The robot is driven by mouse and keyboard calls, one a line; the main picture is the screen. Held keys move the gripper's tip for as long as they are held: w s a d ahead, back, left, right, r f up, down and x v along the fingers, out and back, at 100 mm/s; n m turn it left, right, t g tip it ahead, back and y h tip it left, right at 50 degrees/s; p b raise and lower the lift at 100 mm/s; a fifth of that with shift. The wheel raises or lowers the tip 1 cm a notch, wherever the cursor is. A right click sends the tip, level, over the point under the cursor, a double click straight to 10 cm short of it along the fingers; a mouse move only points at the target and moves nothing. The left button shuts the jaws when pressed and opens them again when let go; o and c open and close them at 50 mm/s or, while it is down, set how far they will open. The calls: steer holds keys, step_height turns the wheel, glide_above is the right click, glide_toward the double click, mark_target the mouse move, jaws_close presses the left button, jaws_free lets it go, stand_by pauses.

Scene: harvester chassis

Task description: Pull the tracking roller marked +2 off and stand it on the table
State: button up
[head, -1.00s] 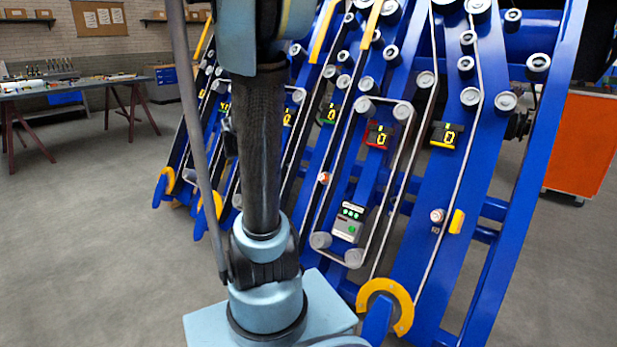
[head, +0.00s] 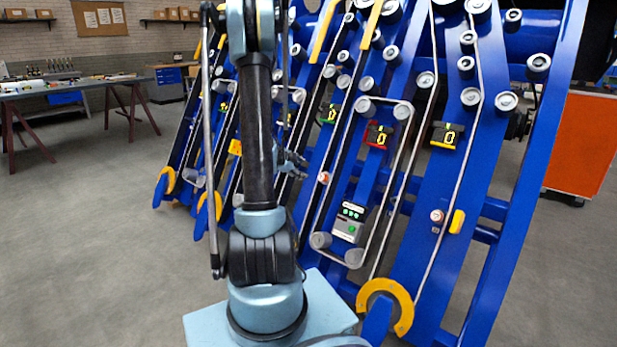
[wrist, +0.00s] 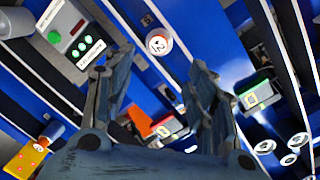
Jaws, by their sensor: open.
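My gripper (head: 297,163) is open and empty, left of the nearer roller. In the wrist view its spread fingers (wrist: 155,85) lie below the roller, apart from it.
The workbench table (head: 70,88) stands at the back left with bottles and tools on it. The slanted blue chassis (head: 470,200) carries belts, pulleys and number displays close around my gripper. The grey control box (head: 350,222) is nearby. The floor at left is clear.

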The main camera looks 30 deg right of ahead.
mark_target(321, 177)
steer(key=shift+w+d+f+m+h, duration=0.25)
steer(key=shift+w+d+f+m, duration=0.55)
steer(key=shift+d+f, duration=1.4)
steer(key=shift+w+d+f+m+h, duration=0.25)
steer(key=shift+w+d+f, duration=1)
steer(key=shift+d, duration=1.8)
steer(key=shift+w+d+f+m+h, duration=0.2)
steer(key=shift+w+d+f+m, duration=0.55)
steer(key=shift+d+f, duration=1.45)
steer(key=shift+w+d+r, duration=0.15)
steer(key=shift+d+r, duration=0.25)
steer(key=shift+c, duration=0.6)
steer(key=c, duration=0.8)
